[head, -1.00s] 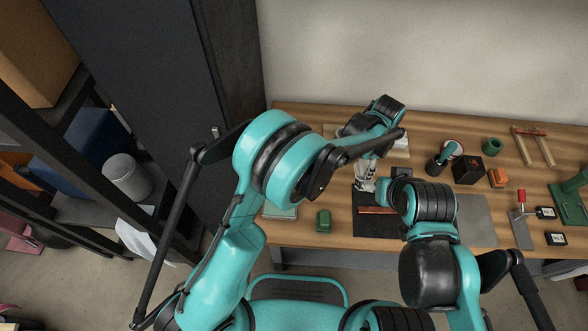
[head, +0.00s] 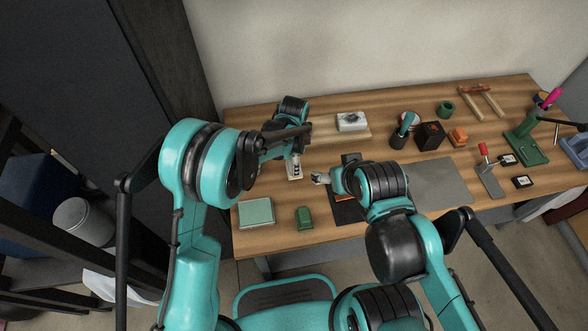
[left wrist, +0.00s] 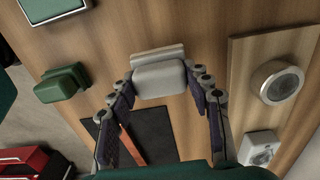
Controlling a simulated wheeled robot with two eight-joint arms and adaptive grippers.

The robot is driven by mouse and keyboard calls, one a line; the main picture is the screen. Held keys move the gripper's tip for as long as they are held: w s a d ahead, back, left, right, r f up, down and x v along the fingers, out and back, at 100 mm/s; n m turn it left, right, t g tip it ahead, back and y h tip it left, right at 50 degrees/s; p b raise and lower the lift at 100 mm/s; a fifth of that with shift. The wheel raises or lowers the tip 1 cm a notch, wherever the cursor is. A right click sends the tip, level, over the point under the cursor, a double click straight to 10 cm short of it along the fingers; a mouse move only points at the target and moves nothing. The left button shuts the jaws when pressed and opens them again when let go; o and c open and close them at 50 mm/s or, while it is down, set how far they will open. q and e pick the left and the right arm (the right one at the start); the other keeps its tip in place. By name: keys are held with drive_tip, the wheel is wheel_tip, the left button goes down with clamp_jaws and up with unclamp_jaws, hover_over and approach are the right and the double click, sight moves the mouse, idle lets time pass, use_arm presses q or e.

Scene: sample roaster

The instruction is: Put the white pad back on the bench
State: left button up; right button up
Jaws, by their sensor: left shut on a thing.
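The white pad (left wrist: 160,80) is a pale block with a ledge along its far side. In the left wrist view it sits between the fingertips of my left gripper (left wrist: 163,82), which is shut on it. In the head view my left gripper (head: 295,166) points down over bare bench (head: 270,180), left of the black mat, with the pad (head: 294,178) at its tips. Whether the pad touches the wood is hard to tell.
A green block (head: 304,218) and a pale green-framed tray (head: 256,212) lie at the front left. The black mat (head: 348,212) bears a reddish strip. A wooden board (head: 352,134) with a white device (head: 352,121) lies behind. Bare wood surrounds the left gripper.

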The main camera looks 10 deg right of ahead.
use_arm(q)
drive_tip(key=shift+f+b, duration=0.65)
drive_tip(key=shift+f, duration=1.1)
drive_tip(key=shift+f, duration=0.15)
drive_tip(key=o, duration=1.2)
drive_tip(key=shift+r, duration=0.2)
wheel_tip(320, 180, up, 12)
drive_tip(key=p, duration=0.4)
